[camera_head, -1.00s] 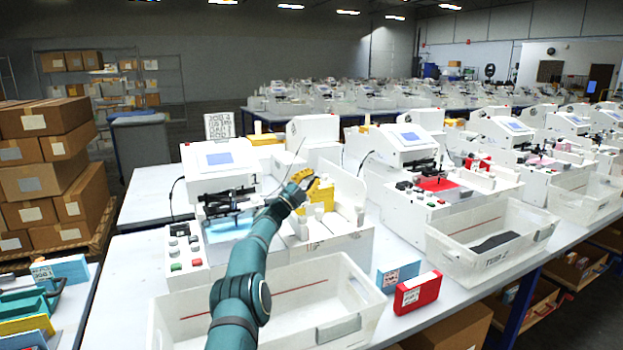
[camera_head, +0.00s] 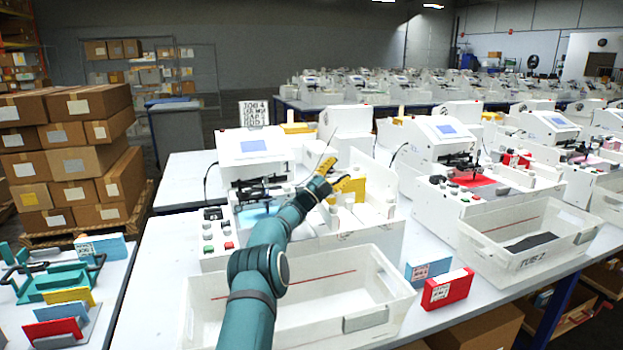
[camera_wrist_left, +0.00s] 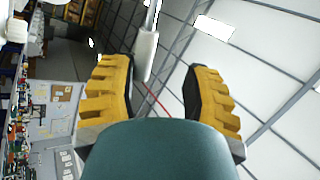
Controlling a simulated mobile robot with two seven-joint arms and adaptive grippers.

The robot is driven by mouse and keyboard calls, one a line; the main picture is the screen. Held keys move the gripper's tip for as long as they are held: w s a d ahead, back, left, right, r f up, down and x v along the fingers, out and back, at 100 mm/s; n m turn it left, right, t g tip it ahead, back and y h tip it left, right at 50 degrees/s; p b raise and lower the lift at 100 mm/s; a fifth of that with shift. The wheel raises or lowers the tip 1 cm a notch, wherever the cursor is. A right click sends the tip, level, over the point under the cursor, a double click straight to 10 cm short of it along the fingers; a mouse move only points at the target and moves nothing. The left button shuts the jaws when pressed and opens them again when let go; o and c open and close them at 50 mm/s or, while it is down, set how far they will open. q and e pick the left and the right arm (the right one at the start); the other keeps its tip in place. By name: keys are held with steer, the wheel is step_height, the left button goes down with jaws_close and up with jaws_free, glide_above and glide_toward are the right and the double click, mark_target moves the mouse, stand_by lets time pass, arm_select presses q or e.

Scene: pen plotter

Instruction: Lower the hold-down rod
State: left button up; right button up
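My left gripper (camera_head: 339,175) has yellow fingers and is held above the right part of the first plotter station (camera_head: 252,148), the white machine marked 1. In the left wrist view its fingers (camera_wrist_left: 157,75) are spread apart. A thin rod with a white sleeve at its end (camera_wrist_left: 147,55), likely the hold-down rod, shows between them, nearer the left finger. I cannot tell whether it touches. In the head view a thin rod stands just above the fingers, and its lower part is hard to make out. My right gripper is not in view.
A translucent bin (camera_head: 205,310) stands in front of the station, under my left arm. A red box (camera_head: 447,290) and a blue box (camera_head: 428,269) stand right of it. A second plotter station (camera_head: 445,150) is to the right. Stacked cartons (camera_head: 75,160) are at the left.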

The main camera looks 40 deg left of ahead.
arm_select(q)
steer(key=s+a, duration=0.2)
steer(key=s, duration=0.9)
steer(key=shift+a, duration=0.1)
steer(key=shift+r, duration=0.1)
